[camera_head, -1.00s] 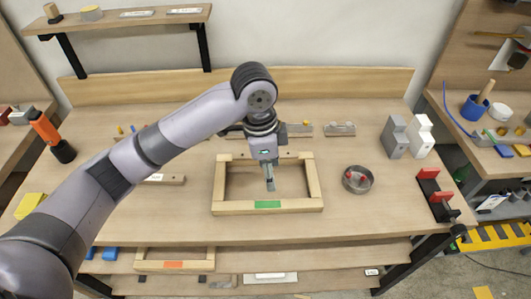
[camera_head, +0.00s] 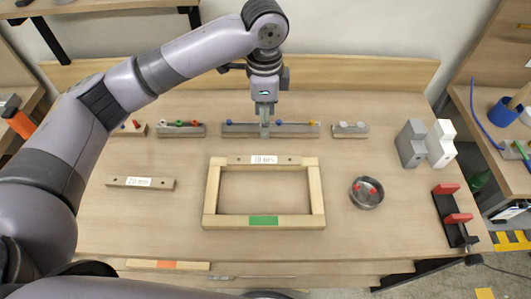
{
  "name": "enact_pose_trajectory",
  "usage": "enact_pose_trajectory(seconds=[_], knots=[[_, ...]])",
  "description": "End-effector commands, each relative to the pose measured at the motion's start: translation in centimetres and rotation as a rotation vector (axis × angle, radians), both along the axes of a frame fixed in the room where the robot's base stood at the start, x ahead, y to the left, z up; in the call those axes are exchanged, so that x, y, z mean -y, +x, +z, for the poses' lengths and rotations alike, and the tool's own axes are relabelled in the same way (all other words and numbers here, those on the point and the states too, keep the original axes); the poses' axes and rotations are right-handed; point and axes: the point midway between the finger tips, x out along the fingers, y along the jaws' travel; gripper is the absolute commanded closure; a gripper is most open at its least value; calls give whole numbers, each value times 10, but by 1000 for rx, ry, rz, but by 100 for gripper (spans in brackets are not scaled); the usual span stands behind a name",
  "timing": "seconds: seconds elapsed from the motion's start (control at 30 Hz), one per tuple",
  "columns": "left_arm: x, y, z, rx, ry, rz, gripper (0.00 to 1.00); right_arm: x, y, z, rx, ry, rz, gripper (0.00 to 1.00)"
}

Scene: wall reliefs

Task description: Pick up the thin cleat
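A light wooden bar labelled "10 mm" (camera_head: 264,160), which looks like the thin cleat, lies along the far side of a wooden frame (camera_head: 213,195) with green tape on its near side. A brown bar labelled "20 mm" (camera_head: 140,183) lies on the bench to the left. My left gripper (camera_head: 264,132) points down beyond the frame, in front of the long grey pin rail. Its fingers are seen edge-on, so their gap is hidden. Nothing shows held in it. My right gripper is not in view.
The long pin rail (camera_head: 295,130) and shorter rails line the back of the bench. A round metal dish (camera_head: 367,193) with red pieces, grey and white blocks (camera_head: 410,145) and a red-and-black holder (camera_head: 452,216) stand to the right.

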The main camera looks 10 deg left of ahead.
Motion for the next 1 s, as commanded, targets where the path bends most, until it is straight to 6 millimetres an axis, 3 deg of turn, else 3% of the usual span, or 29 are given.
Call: enact_pose_trajectory(seconds=[0.1,0.27,0.4,0.63,1.0], knots=[[-1,-1,-26,-5,2,2,52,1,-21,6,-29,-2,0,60],[-1,-1,-60,-4,2,2,52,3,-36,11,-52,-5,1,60],[-1,0,-83,-1,1,2,52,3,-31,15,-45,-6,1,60],[0,-1,-99,-1,0,0,52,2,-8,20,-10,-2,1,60],[-1,0,-145,0,0,-1,52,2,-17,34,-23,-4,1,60]])
